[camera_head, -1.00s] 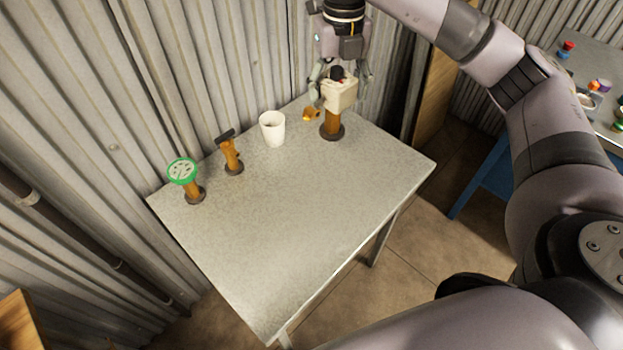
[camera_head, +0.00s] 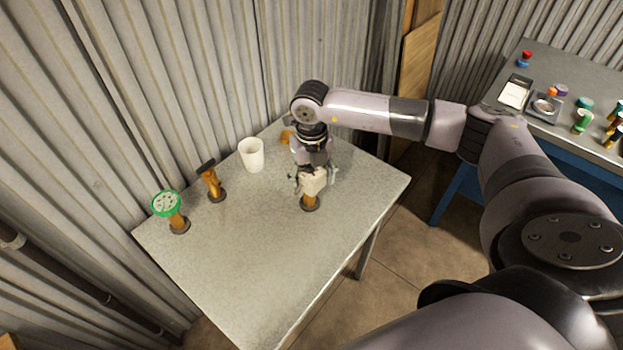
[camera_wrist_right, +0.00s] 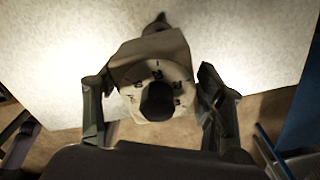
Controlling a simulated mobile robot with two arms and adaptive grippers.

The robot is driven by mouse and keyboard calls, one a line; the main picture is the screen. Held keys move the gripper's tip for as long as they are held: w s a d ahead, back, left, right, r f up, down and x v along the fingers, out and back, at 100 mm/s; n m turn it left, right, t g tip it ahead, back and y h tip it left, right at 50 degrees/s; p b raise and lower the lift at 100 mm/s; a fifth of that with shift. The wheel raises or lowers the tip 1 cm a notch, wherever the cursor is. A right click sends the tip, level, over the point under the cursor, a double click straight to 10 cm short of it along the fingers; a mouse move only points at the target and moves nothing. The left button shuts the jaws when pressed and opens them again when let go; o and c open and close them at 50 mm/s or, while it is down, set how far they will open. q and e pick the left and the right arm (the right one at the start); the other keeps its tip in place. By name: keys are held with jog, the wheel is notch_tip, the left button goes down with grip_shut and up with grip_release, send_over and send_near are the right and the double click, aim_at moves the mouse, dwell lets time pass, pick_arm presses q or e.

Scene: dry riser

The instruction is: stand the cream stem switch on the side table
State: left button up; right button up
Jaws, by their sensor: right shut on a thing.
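The cream stem switch (camera_head: 313,182) has a cream box head, an orange stem and a dark round base. It is upright over the side table (camera_head: 262,262). I cannot tell whether its base touches the top. My right gripper (camera_head: 312,176) comes from above and is shut on the cream head. In the right wrist view the head (camera_wrist_right: 150,62) shows a black knob and dial marks, with the fingers of my right gripper (camera_wrist_right: 152,105) on either side. My left gripper is not in view.
On the side table stand a green-rimmed stem piece (camera_head: 167,204), a dark-topped orange-stem piece (camera_head: 211,182) and a white cup (camera_head: 252,155). An orange item (camera_head: 287,136) is behind my gripper. The table's front is clear. A grey bench (camera_head: 542,72) with several small items is at right.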

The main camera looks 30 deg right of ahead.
jog(key=shift+w+f, duration=0.1)
jog(key=shift+f, duration=0.7)
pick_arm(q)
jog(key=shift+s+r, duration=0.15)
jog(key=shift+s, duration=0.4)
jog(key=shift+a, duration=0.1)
pick_arm(e)
jog(key=shift+f, duration=0.2)
jog(key=o, duration=1.5)
jog(key=shift+o, duration=0.2)
jog(key=shift+r, duration=0.2)
